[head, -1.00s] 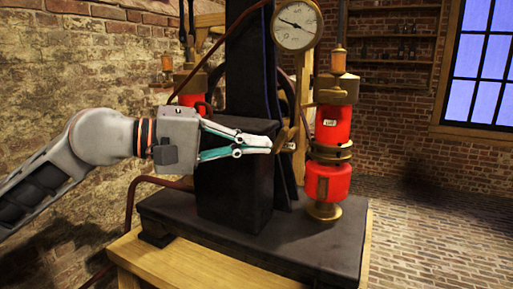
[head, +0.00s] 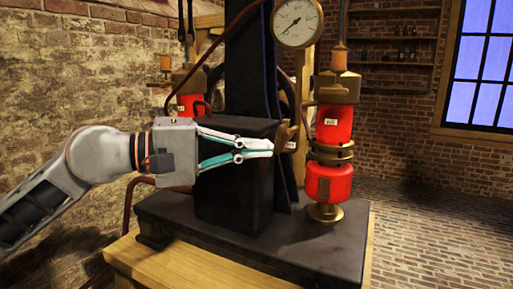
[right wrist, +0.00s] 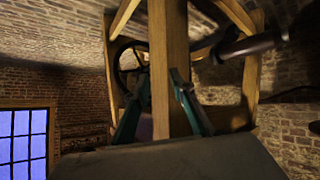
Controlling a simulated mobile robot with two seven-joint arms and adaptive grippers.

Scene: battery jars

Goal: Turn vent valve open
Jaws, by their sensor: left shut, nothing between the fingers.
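A brass lever (head: 284,136), which looks like the vent valve handle, stands at the right side of the black block (head: 236,180), by a small white tag (head: 291,145). My left gripper (head: 271,147) is shut and empty. Its fingertips are just left of the lever; I cannot tell whether they touch it. The round gauge (head: 297,22) above has its needle pointing down and left. My right gripper (right wrist: 160,76) shows only in the right wrist view, its fingers apart, with a wooden post visible between them.
A red and brass jar (head: 333,125) stands right of the lever on the dark base plate (head: 310,250). Another red jar (head: 190,103) stands behind on the left. A dark handwheel (right wrist: 128,62) shows near the wooden frame in the right wrist view. Brick floor at right is open.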

